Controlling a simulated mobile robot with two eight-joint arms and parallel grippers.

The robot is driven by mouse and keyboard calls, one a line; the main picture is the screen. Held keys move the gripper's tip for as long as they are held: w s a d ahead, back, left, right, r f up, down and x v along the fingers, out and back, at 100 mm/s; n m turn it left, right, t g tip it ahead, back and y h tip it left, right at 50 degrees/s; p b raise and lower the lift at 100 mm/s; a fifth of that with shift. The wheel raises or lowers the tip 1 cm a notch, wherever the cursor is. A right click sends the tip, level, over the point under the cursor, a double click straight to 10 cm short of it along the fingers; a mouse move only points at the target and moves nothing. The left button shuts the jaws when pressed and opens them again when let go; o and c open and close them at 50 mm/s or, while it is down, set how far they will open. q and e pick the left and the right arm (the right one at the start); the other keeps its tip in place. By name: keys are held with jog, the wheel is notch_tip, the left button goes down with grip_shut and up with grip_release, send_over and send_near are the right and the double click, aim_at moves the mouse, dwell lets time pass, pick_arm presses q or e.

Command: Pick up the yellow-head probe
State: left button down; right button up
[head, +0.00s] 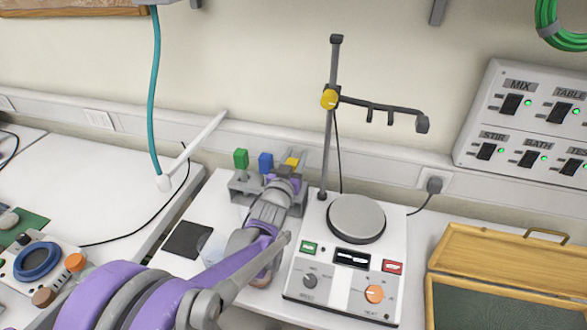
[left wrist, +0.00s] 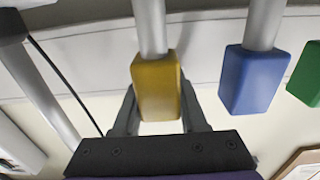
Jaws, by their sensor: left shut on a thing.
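The yellow-head probe (head: 292,163) is at the right end of a row of probes at the grey rack (head: 243,189). In the left wrist view its yellow head (left wrist: 157,86) sits between my two fingers, with a light grey shaft running up from it. My left gripper (head: 288,170) is shut on this yellow head. My arm hides the probe's lower part and much of the rack in the head view, so I cannot tell whether it is lifted. My right gripper is not in view.
The blue-head probe (head: 265,163) and green-head probe (head: 241,159) stand close to the left. A hotplate stirrer (head: 345,264) with an upright stand (head: 327,150) is just right of my gripper. An open wooden case (head: 500,255) lies farther right.

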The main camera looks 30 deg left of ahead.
pick_arm(q)
notch_tip(320, 180, up, 10)
jog(key=shift+p, duration=0.4)
dwell(0.3)
